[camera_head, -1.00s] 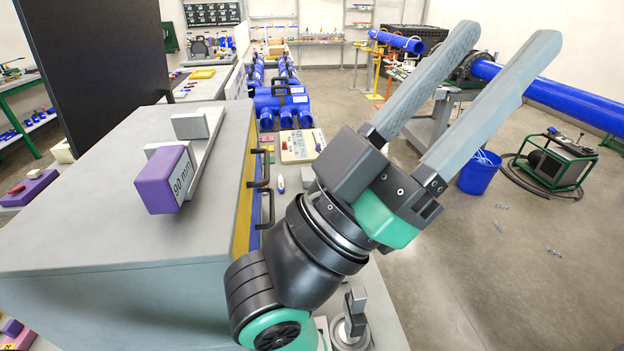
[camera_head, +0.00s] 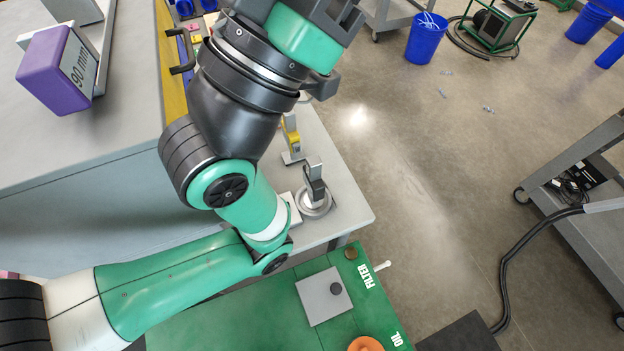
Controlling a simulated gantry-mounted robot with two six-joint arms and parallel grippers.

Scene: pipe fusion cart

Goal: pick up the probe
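I cannot pick out the probe for certain. A grey and black upright piece on a round metal base (camera_head: 315,200) stands on the low grey table. A yellow and grey piece (camera_head: 291,135) stands just behind it, partly hidden by my arm. My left arm crosses the view from the lower left, and its gripper body (camera_head: 305,30) is cut off at the top edge. Its fingers are out of frame, so its opening is hidden. My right gripper is not in view.
A purple 90 mm block (camera_head: 55,75) lies on the grey cabinet top (camera_head: 110,130) at left. A green board (camera_head: 240,318) with a grey plate (camera_head: 323,297) is in front. A cart (camera_head: 590,190) stands at right.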

